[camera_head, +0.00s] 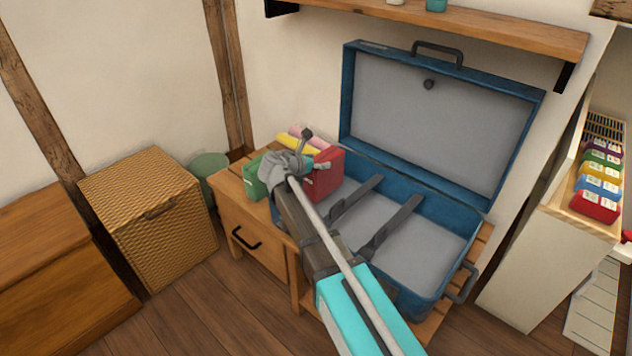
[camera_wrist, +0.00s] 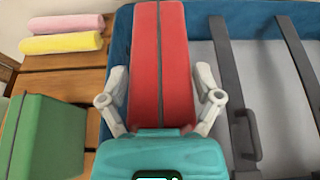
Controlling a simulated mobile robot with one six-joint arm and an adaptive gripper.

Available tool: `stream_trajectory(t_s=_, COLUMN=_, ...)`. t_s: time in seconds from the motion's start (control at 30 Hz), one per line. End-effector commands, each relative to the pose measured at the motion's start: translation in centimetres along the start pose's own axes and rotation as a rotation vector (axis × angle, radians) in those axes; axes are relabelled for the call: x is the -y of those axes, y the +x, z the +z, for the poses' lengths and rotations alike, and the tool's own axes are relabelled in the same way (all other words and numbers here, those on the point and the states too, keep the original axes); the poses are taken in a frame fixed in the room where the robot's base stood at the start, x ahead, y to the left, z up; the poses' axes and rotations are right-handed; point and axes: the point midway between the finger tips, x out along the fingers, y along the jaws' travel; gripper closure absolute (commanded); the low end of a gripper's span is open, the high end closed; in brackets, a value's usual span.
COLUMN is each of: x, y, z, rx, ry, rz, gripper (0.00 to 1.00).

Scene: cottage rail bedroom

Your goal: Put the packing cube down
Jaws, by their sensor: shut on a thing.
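A red packing cube (camera_head: 328,172) is at the left end of the open blue suitcase (camera_head: 437,215). In the wrist view the red cube (camera_wrist: 160,60) stands between the two pale fingers of my gripper (camera_wrist: 161,88), which is shut on it. My gripper (camera_head: 308,160) also shows in the head view, at the cube's left side. The cube overlaps the suitcase's left wall in the wrist view. Its underside is hidden, so I cannot tell whether it touches the suitcase floor.
A green packing cube (camera_wrist: 45,135) sits on the wooden bench (camera_wrist: 62,75), left of the suitcase. Rolled pink (camera_wrist: 68,24) and yellow (camera_wrist: 60,43) towels lie behind it. Dark straps (camera_head: 390,226) cross the suitcase, whose middle and right are clear. The raised lid (camera_head: 435,110) stands behind.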

Motion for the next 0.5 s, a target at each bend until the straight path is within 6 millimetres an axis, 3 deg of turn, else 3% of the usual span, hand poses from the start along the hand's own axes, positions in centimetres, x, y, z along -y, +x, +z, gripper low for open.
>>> stream_trajectory(t_s=0.17, x=0.00, y=0.54, z=-1.28, rx=0.001, ry=0.000, rz=0.000, gripper=0.79)
stream_trajectory(t_s=0.5, x=0.00, y=0.57, z=-1.33, rx=0.001, ry=0.000, rz=0.000, gripper=0.79)
